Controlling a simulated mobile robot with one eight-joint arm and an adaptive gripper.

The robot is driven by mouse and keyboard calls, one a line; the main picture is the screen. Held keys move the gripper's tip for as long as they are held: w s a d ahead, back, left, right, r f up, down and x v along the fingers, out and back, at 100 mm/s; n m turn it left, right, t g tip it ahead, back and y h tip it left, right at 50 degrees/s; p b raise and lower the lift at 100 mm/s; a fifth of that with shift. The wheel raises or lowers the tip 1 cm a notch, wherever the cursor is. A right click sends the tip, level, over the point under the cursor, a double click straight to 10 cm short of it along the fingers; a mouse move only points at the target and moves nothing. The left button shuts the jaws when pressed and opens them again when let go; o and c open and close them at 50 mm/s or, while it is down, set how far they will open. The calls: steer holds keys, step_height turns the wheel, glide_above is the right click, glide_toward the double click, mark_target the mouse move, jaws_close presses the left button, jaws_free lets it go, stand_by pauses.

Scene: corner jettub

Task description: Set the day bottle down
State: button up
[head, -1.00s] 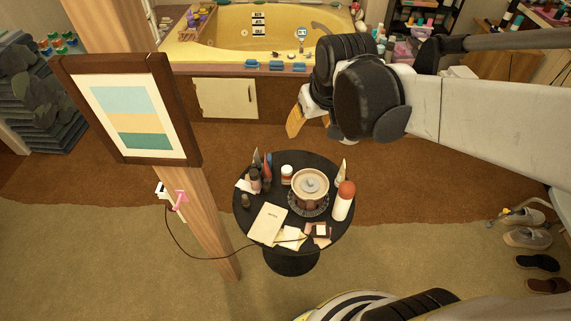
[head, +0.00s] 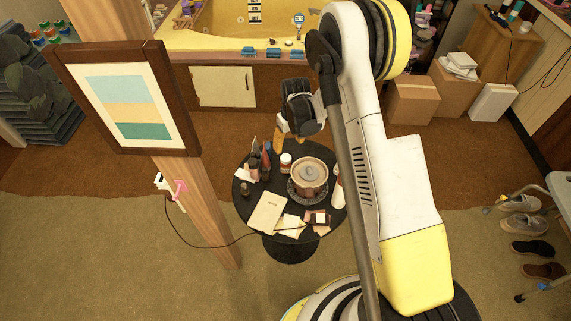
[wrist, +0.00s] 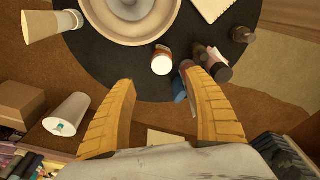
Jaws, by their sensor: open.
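A small bottle with a white cap and a reddish-brown label (head: 285,160) stands upright on the round black table (head: 243,205). It may be the day bottle, but no readable label confirms this. It also shows in the wrist view (wrist: 162,61), just beyond the space between my fingertips. My gripper (head: 291,139) is over the table's far edge, with its orange fingers pointing down. In the wrist view my gripper (wrist: 158,76) is open, with nothing held between its fingers. The left finger is clear of the bottle; the right finger partly covers darker bottles behind it.
A round fountain-like bowl (head: 309,177) stands right of the small bottle. Dark bottles (head: 254,164) crowd its left. A notebook (head: 267,212) lies at the front. A white bottle (head: 338,190) at the right is partly hidden by my arm. A wooden post (head: 200,205) rises left.

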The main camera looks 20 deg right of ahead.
mark_target(286, 158)
steer(key=f+b, duration=0.1)
steer(key=f, duration=0.2)
steer(key=w+f+b, duration=0.1)
steer(key=f+b, duration=0.1)
steer(key=f, duration=0.1)
steer(key=f+b, duration=0.1)
steer(key=f, duration=0.3)
steer(key=shift+w+a+b, duration=0.15)
steer(key=shift+a+b, duration=0.2)
steer(key=shift+b, duration=0.05)
steer(key=shift+r, duration=0.2)
jaws_close()
steer(key=shift+r, duration=0.1)
step_height(286, 158, up, 10)
steer(key=p, duration=0.4)
steer(key=shift+p, duration=0.4)
